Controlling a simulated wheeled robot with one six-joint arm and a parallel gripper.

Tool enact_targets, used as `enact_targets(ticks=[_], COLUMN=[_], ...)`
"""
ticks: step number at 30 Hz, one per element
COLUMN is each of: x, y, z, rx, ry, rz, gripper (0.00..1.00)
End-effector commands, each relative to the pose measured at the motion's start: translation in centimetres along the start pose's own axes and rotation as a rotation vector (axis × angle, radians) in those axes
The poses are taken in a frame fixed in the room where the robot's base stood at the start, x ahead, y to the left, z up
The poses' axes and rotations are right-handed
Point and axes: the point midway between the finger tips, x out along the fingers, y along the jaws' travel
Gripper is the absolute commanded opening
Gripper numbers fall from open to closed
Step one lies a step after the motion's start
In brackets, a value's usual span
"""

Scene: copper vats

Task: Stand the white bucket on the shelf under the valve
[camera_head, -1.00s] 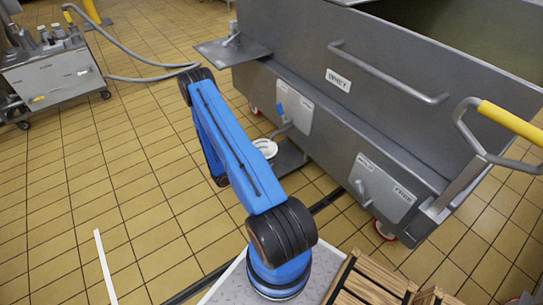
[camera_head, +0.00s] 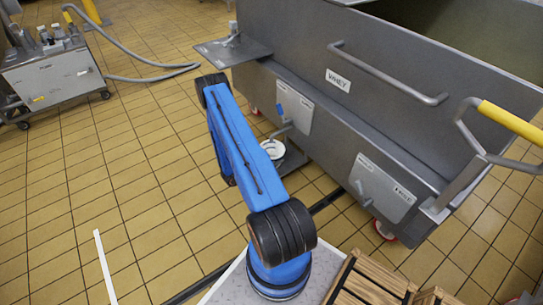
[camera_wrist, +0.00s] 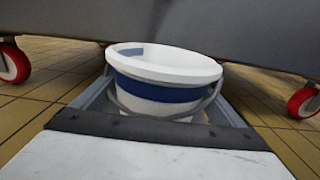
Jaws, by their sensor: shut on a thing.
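The white bucket (camera_wrist: 163,68) has a blue band and a wire handle, and it looks upright in the wrist view. In the head view the bucket's white rim (camera_head: 273,149) shows just right of my blue arm, at the near edge of the dark grey shelf (camera_head: 294,160). The valve (camera_head: 283,130), with a blue handle, is on the vat's side just above and right of the bucket. My gripper is hidden in the head view. I cannot tell whether the bucket's base touches the shelf.
The large grey vat (camera_head: 330,115) overhangs the bucket area and stands on red casters (camera_wrist: 305,101). A second outlet with a grey handle (camera_head: 364,188) is to the right. Wooden crates (camera_head: 365,285) lie near my base. A hose cart (camera_head: 55,80) is far left.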

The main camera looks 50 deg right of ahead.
Motion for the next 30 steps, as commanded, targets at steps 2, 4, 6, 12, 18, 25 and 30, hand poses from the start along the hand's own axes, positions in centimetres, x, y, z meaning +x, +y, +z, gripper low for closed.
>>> enact_targets(ticks=[2, 4, 6, 12, 18, 25, 30], x=[0.0, 0.0, 0.0, 0.0, -0.2, -3.3, -6.3], y=[0.0, 0.0, 0.0, 0.0, 0.0, 0.1, 0.1], z=[0.0, -0.1, -0.3, -0.3, 0.1, 0.0, 0.0], rx=[0.000, 0.000, 0.000, 0.000, 0.000, 0.000, 0.001], ry=[0.000, 0.000, 0.000, 0.000, 0.000, 0.000, -0.001], rz=[0.000, 0.000, 0.000, 0.000, 0.001, 0.003, 0.003], gripper=[0.62, 0.62, 0.62, 1.00, 1.00, 1.00, 1.00])
